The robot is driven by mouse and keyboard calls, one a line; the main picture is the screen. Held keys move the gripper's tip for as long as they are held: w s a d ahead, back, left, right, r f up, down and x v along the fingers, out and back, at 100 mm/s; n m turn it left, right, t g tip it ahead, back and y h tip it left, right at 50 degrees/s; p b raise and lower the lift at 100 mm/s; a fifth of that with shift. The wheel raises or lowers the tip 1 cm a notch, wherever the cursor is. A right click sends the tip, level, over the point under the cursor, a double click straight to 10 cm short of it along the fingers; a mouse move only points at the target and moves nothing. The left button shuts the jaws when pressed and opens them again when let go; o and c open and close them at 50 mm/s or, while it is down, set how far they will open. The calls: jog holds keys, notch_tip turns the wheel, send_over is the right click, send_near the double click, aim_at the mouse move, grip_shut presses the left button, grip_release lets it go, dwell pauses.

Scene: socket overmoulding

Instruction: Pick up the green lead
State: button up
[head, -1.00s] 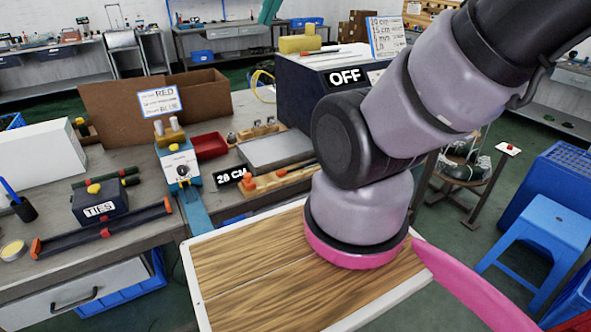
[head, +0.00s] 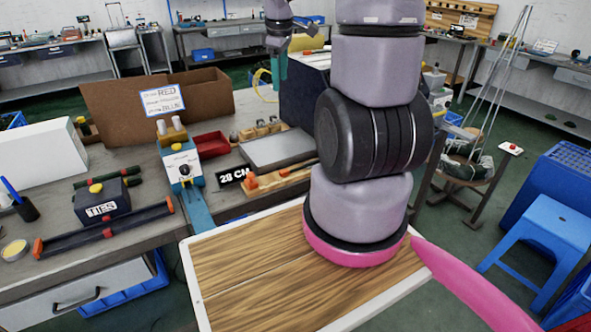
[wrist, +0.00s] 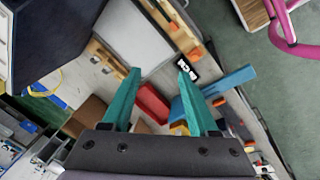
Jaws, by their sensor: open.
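I cannot make out the green lead for certain. A dark greenish coil (head: 472,168) lies on the stand at the right of the head view, too small to identify. My gripper (wrist: 159,70) is open and empty in the wrist view, its two teal fingers apart above the workbench. The stand is not clearly visible in the wrist view.
The bench holds a grey pad (head: 275,150), a red tray (head: 209,146), a blue device (head: 181,168) and a brown bin (head: 207,97). A dark box (head: 302,97) stands behind my arm. A blue stool (head: 545,230) is at the right. Green floor lies open between.

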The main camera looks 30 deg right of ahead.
jog(key=w+d+f+n+g, duration=0.25)
jog(key=f+n, duration=0.35)
jog(key=f, duration=0.7)
jog(key=n+y, duration=0.1)
jog(key=n, duration=0.3)
send_over(287, 170)
jog(key=f, duration=1.4)
jog(key=shift+w+d+f, duration=0.1)
jog(key=shift+w+f, duration=0.2)
jog(key=shift+f, duration=0.05)
jog(key=f, duration=0.5)
jog(key=shift+s+f, duration=0.3)
jog(key=shift+s, duration=0.05)
grip_shut()
